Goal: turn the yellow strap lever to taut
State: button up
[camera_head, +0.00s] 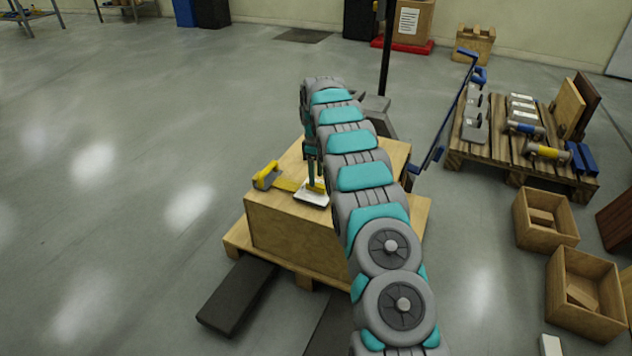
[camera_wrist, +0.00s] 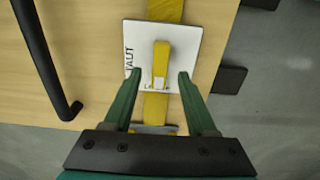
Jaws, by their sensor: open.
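The yellow strap lever (camera_wrist: 162,58) stands on a white plate (camera_wrist: 188,42) in the wrist view. The word TAUT is printed along the plate's left edge, and another label near the lever's lower end is mostly hidden. My gripper (camera_wrist: 159,76) is open, its green fingers to the left and right of the lever's lower part with gaps visible; I cannot tell their height over the plate. In the head view the plate (camera_head: 311,198) lies on top of a wooden crate (camera_head: 300,231), under my gripper (camera_head: 316,180); my arm hides part of the crate.
A yellow strap (camera_wrist: 165,9) runs under the plate. A dark curved bar (camera_wrist: 42,55) lies left of my gripper.

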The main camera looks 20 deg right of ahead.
aim_at(316, 187)
notch_tip(316, 187, down, 4)
jog(key=shift+r, duration=0.25)
grip_shut()
dwell(0.3)
